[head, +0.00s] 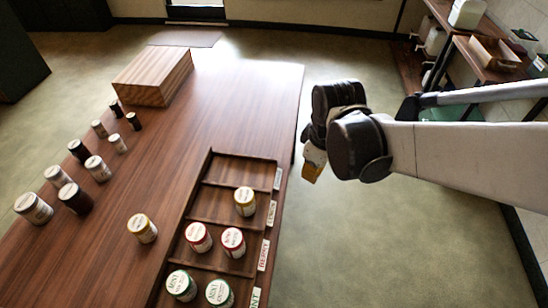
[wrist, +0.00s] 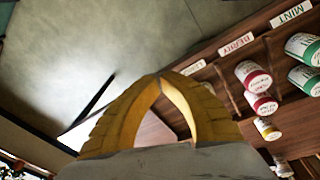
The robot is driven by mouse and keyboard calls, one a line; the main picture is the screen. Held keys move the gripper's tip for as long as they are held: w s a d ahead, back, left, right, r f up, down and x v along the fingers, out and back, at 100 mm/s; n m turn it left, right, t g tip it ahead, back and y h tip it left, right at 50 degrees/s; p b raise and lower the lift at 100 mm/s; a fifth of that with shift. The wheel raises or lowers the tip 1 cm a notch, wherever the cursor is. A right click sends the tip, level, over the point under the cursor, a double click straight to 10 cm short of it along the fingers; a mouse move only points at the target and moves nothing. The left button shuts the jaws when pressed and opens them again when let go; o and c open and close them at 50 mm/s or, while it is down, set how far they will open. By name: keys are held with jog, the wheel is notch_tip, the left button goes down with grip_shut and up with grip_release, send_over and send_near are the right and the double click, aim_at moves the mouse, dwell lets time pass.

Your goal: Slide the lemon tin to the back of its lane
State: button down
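The lemon tin (head: 245,201), white with a yellow lid, stands upright in the tray (head: 212,168), in the lane by the lemon label (head: 271,213). It is near the labelled right end of that lane; the lane's left part looks empty. A yellow-lidded tin also shows in the wrist view (wrist: 267,128). A second yellow-lidded tin (head: 142,228) stands on the table, left of the tray. My gripper (head: 313,172) is off the table's right edge, up and right of the lemon tin and apart from it. In the wrist view its yellow fingertips (wrist: 160,80) meet, with nothing held.
Two red-lidded tins (head: 198,237) fill the berry lane and two green-lidded tins (head: 181,285) the mint lane. The far lane looks empty. Low dividers separate the lanes. Several tins (head: 77,198) stand on the table's left, with a wooden block (head: 153,77) behind.

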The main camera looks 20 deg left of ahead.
aim_at(230, 204)
jog(key=s+a+f+n+g+p, duration=0.1)
jog(key=s+a+f+n+g, duration=0.1)
jog(key=a+f+n, duration=0.45)
jog(key=shift+m+h, duration=0.4)
jog(key=shift+m, duration=0.35)
jog(key=f+b, duration=0.1)
jog(key=f, duration=0.2)
jog(key=a+f+b, duration=0.1)
jog(key=f+b, duration=0.1)
jog(key=f, duration=0.2)
jog(key=a+f+b, duration=0.1)
jog(key=f, duration=0.3)
jog(key=shift+a, duration=0.25)
jog(key=shift+s+a+r+b, duration=0.15)
jog(key=shift+a+b, duration=0.35)
jog(key=shift+a, duration=0.75)
jog(key=shift+a+r, duration=0.15)
jog(key=shift+a, duration=0.45)
jog(key=a, duration=0.7)
jog(key=s+a, duration=0.1)
jog(key=a, duration=0.2)
jog(key=shift+a, duration=0.2)
